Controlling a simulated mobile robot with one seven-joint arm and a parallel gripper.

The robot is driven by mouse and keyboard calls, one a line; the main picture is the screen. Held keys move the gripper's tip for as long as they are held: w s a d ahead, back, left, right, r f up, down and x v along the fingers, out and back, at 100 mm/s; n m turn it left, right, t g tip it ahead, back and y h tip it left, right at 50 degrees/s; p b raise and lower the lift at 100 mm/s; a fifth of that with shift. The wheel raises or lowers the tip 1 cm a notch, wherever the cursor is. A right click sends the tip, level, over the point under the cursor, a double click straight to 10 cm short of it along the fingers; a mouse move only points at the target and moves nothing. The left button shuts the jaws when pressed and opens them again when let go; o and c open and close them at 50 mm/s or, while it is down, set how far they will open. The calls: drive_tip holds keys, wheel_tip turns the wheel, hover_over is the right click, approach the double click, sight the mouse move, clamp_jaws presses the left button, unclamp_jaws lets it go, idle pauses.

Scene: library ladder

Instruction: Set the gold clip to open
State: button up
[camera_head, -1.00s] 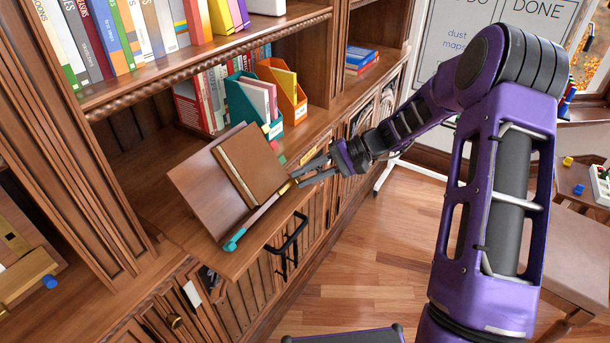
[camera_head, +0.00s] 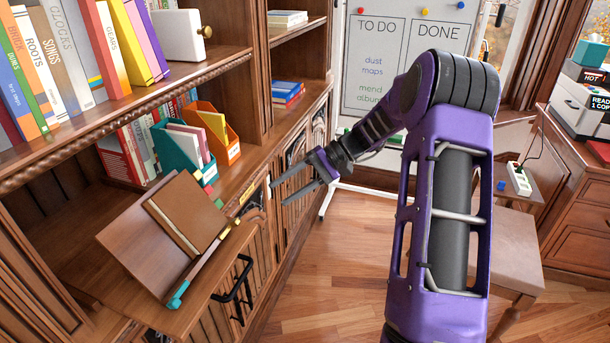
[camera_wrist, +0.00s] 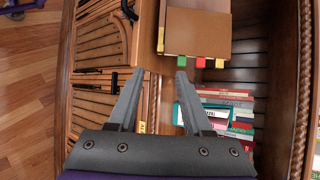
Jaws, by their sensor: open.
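The gold clip (camera_head: 234,222) is at the right end of the ledge of a sloped wooden book stand (camera_head: 128,232), by the lower corner of a brown book (camera_head: 186,212). It is small, and I cannot tell whether it is open or closed. A teal clip (camera_head: 178,296) is at the ledge's near end. My gripper (camera_head: 279,194) is open and empty, to the right of the gold clip and apart from it. In the wrist view the open fingers (camera_wrist: 158,76) point towards the book (camera_wrist: 197,32) and its coloured tabs, with nothing between them.
The stand rests on a pull-out wooden board with a black handle (camera_head: 234,280) below. Teal (camera_head: 182,146) and orange (camera_head: 222,135) file holders stand on the shelf behind. Cabinet doors run along the right. The wooden floor (camera_head: 325,265) in front is clear.

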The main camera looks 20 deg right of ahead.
drive_tip(key=shift+v, duration=2.75)
